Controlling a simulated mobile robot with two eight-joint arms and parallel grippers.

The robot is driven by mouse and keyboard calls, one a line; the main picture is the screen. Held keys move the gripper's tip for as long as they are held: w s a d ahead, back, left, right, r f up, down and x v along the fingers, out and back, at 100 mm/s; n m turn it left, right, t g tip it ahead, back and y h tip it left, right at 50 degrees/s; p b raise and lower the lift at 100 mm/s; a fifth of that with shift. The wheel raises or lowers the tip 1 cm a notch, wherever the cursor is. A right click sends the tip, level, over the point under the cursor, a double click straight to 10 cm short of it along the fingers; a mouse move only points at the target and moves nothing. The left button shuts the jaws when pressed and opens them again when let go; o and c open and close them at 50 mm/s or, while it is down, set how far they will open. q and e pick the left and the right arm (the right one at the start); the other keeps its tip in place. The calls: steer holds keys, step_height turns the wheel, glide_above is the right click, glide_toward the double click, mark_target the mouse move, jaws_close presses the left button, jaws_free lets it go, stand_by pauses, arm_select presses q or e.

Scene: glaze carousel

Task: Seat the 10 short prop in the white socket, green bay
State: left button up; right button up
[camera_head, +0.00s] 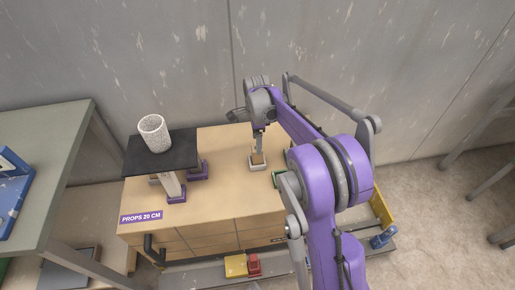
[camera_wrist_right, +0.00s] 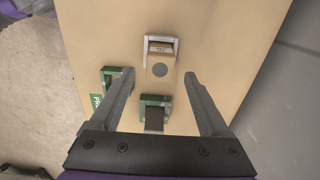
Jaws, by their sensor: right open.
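A short tan prop (camera_wrist_right: 160,53) with a small label stands in the white socket (camera_wrist_right: 146,42) on the wooden top. The prop (camera_head: 257,158) and white socket (camera_head: 252,166) also show in the head view, just below my right gripper (camera_head: 258,143). In the right wrist view my right gripper (camera_wrist_right: 158,77) is open. Its fingers are apart, with nothing between their tips; the prop lies beyond them. I cannot tell how deep the prop sits. Two green sockets (camera_wrist_right: 107,71) are nearby, one with a dark block (camera_wrist_right: 154,120) in it. My left gripper is not in view.
A black slab (camera_head: 145,158) rests on props in purple sockets (camera_head: 177,197) at the left, with a speckled cup (camera_head: 154,133) on it. A "PROPS 20 CM" label (camera_head: 141,216) is on the front edge. A green-grey table (camera_head: 45,135) stands at left.

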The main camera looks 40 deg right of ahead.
step_height(320, 180, up, 4)
steer(key=shift+r+p, duration=0.2)
steer(key=shift+p, duration=0.1)
steer(key=shift+s+a+r+n, duration=0.15)
steer(key=shift+a+r+n, duration=0.05)
steer(key=shift+a+n, duration=0.15)
steer(key=s+a+r+n+t, duration=0.2)
steer(key=s+a+n, duration=0.95)
steer(key=a, duration=0.25)
steer(key=s+a+f+n+t, duration=0.1)
steer(key=s+a+f+n, duration=0.1)
steer(key=s+n, duration=0.3)
steer(key=s+a+f+n+t, duration=0.1)
steer(key=s+a+f+n, duration=0.2)
steer(key=s+a+n, duration=0.2)
steer(key=shift+s+n+t, duration=0.4)
steer(key=shift+s+n, duration=0.4)
steer(key=shift+s, duration=0.45)
steer(key=shift+r, duration=0.1)
